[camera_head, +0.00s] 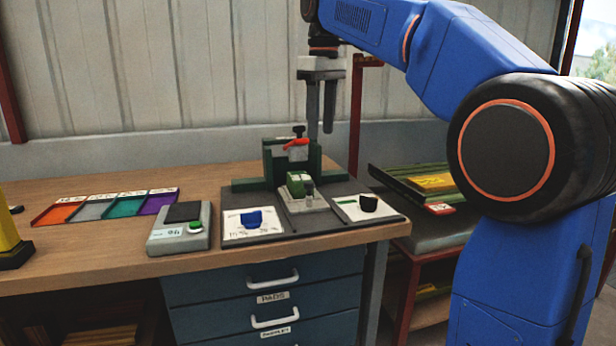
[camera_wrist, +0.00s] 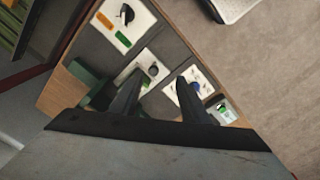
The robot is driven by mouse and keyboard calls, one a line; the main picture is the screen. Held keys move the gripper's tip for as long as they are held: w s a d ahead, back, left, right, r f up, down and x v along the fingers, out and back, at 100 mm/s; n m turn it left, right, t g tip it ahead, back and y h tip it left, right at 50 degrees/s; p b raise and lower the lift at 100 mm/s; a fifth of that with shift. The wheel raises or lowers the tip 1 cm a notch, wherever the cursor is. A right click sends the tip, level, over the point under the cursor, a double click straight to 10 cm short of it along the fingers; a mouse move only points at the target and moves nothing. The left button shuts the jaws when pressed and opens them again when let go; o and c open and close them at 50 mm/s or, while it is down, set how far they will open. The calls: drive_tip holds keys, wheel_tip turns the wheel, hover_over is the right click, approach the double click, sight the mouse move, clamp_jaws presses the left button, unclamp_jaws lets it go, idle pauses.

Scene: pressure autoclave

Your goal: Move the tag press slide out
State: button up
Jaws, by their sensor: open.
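The tag press (camera_head: 272,163) is a dark green frame with a red lever (camera_head: 296,143), standing on a dark grey base at the back of the bench. Its slide (camera_head: 304,200) is a pale plate in front of the frame, carrying a green block and a grey knob (camera_head: 309,188). The knob also shows in the wrist view (camera_wrist: 153,70), between the fingers. My gripper (camera_head: 320,135) is open and empty, pointing down above the press's right side. In the wrist view my fingers (camera_wrist: 156,88) are apart and partly cover the press.
White cards with a blue piece (camera_head: 251,218) and a black piece (camera_head: 368,203) flank the slide. A grey scale (camera_head: 180,228) and coloured trays (camera_head: 105,207) are to the left. A lower red-framed stand with green trays (camera_head: 430,180) is right.

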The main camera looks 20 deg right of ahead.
wheel_tip(320, 180, up, 2)
drive_tip(key=n, duration=0.1)
hover_over(309, 183)
drive_tip(key=shift+g, duration=0.3)
wheel_tip(309, 183, down, 17)
drive_tip(key=shift+w+r, duration=0.1)
drive_tip(key=shift+w, duration=0.05)
idle(0.4)
